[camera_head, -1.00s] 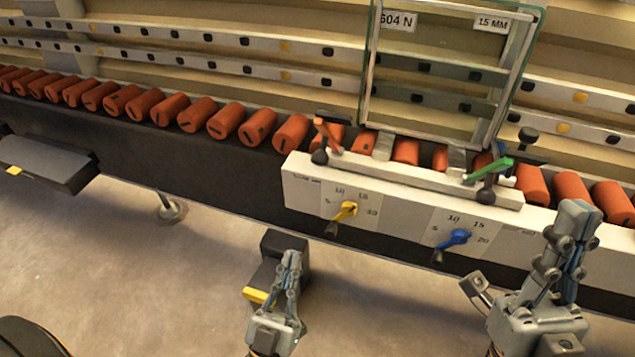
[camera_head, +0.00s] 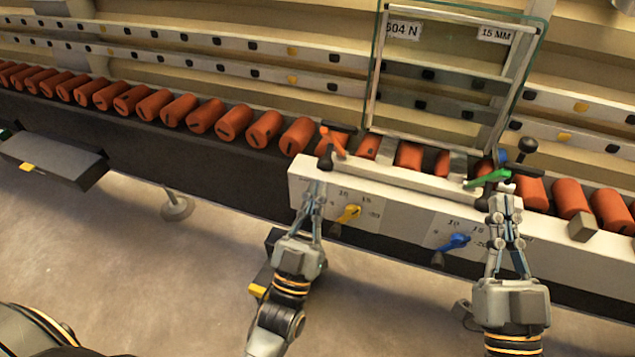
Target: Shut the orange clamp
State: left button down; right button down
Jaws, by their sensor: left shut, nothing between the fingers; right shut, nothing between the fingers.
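The orange clamp (camera_head: 333,143) sits at the left end of the white rail on the control panel, with its orange lever tilted up to the left. My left gripper (camera_head: 316,188) is shut and empty, just below the clamp's dark end; whether it touches the clamp I cannot tell. The green clamp (camera_head: 488,180) is at the right end of the rail, its lever slanting up to the right. My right gripper (camera_head: 500,192) is shut and empty, its tips close to the green clamp's lower end.
A glass frame with labels (camera_head: 450,75) stands behind the clamps. The white panel (camera_head: 400,215) carries a yellow knob (camera_head: 349,214) and a blue knob (camera_head: 455,242). Orange rollers (camera_head: 206,116) line the conveyor. A dark box (camera_head: 55,158) juts out at the left.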

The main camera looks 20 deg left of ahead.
pick_arm(q)
jog(key=shift+w+r, duration=0.35)
jog(key=shift+w, duration=0.15)
pick_arm(e)
jog(key=shift+w+f+g, duration=0.2)
jog(key=shift+f+g, duration=0.1)
jog(key=shift+f, duration=0.15)
